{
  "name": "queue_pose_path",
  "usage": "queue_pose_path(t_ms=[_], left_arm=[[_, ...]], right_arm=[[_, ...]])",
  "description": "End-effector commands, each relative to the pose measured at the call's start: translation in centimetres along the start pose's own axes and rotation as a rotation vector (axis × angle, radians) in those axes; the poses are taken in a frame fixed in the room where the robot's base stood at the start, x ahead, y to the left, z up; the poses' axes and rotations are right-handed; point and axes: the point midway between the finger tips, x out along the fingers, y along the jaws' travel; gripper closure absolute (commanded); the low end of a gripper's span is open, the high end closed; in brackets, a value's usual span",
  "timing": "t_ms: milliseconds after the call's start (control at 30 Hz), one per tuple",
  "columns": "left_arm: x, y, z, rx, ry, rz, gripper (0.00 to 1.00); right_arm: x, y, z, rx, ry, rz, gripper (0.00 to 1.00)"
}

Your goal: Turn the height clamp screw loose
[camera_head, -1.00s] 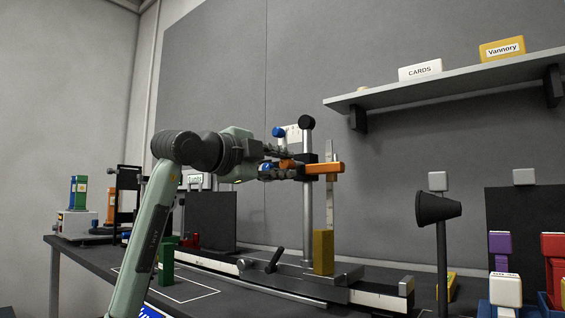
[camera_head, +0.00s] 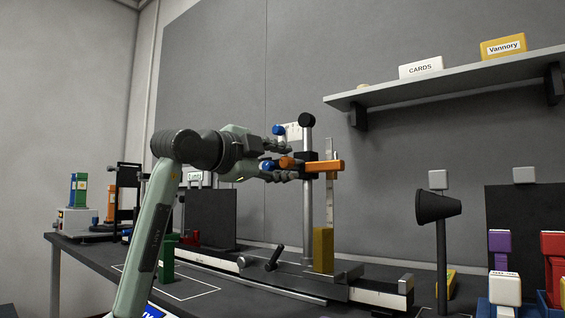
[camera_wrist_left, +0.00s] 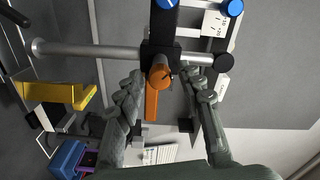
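A black clamp block (camera_head: 308,158) sits on the upright metal post (camera_head: 308,215), with an orange bar (camera_head: 325,167) reaching right. An orange screw knob (camera_head: 286,162) faces my left gripper (camera_head: 278,160). In the left wrist view the clamp block (camera_wrist_left: 160,54) and the orange knob (camera_wrist_left: 160,74) lie ahead of my left gripper (camera_wrist_left: 167,88). Its fingers are spread, one on each side of the knob, with visible gaps. A blue knob (camera_head: 267,166) shows beside the fingers, and another blue knob (camera_head: 279,130) is above. My right gripper is not in view.
The post stands on a bench rail (camera_head: 380,294) beside a yellow block (camera_head: 323,250). A black cone on a stand (camera_head: 438,207) and coloured blocks are at the right. A shelf (camera_head: 440,88) hangs above right.

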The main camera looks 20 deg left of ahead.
Motion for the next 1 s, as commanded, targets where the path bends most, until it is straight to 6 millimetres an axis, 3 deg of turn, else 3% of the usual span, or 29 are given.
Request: queue_pose_path(t_ms=[367,467,800,1000], left_arm=[[-0.5,-0.1,0.1,0.001,-0.001,-0.002,0.57],[-1.8,-0.2,0.1,0.002,-0.002,-0.005,0.57],[-8.9,-0.1,0.1,0.002,-0.002,-0.003,0.57],[-11.4,0.0,0.0,0.001,-0.001,-0.002,0.57]], right_arm=[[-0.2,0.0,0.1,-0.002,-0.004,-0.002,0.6],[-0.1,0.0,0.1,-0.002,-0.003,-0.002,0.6],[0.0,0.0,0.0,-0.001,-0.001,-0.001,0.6],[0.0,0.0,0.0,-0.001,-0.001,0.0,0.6]])
